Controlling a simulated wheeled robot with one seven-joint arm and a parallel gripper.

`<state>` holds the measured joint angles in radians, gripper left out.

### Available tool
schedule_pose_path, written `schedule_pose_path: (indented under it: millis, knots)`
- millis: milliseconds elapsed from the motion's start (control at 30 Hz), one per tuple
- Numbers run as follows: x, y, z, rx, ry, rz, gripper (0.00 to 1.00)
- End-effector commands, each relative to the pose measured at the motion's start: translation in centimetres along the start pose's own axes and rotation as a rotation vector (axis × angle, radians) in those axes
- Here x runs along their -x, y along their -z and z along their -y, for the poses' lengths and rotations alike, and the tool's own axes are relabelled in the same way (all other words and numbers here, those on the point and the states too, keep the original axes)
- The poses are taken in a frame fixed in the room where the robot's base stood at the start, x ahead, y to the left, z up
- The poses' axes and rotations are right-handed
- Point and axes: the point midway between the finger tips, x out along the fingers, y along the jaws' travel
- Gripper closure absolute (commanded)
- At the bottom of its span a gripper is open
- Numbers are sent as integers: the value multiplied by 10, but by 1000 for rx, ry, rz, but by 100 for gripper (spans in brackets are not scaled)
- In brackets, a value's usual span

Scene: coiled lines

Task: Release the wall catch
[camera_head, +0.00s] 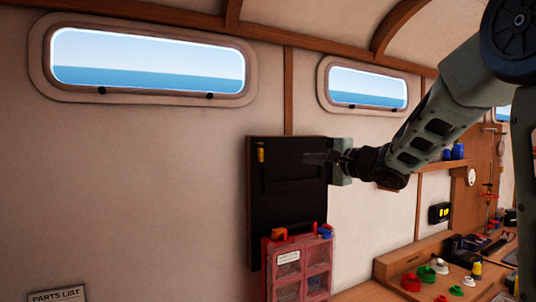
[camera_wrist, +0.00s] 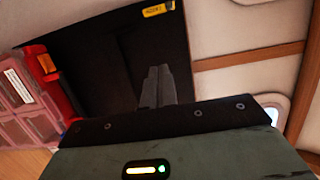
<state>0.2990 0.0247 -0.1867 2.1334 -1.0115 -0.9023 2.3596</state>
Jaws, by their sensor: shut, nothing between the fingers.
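The wall catch is a small yellow-orange tab (camera_head: 261,153) at the upper left of a dark panel (camera_head: 285,190) on the cabin wall. In the wrist view the yellow tab (camera_wrist: 158,10) shows at the top, at the panel's edge, with tiny lettering. My gripper (camera_head: 308,158) is in front of the panel's upper right part, to the right of the catch and apart from it. In the wrist view its fingers (camera_wrist: 158,88) are together and empty, pointing towards the dark panel. Nothing hides the catch in the head view.
A red, clear-doored organizer case (camera_head: 300,262) stands in front of the panel's lower part. A workbench (camera_head: 400,262) with coloured spools and small tools is at the lower right.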

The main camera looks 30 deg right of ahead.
Motion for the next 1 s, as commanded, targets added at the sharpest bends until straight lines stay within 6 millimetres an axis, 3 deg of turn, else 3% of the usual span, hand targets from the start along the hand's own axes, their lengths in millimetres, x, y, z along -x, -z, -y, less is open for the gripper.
schedule_pose_path:
  millis: [367,867,1000]
  knots:
    - [-7,0,0,1,-1,0,100]
    - [-101,-1,2,1,-3,2,100]
    - [-106,-22,2,0,-2,3,100]
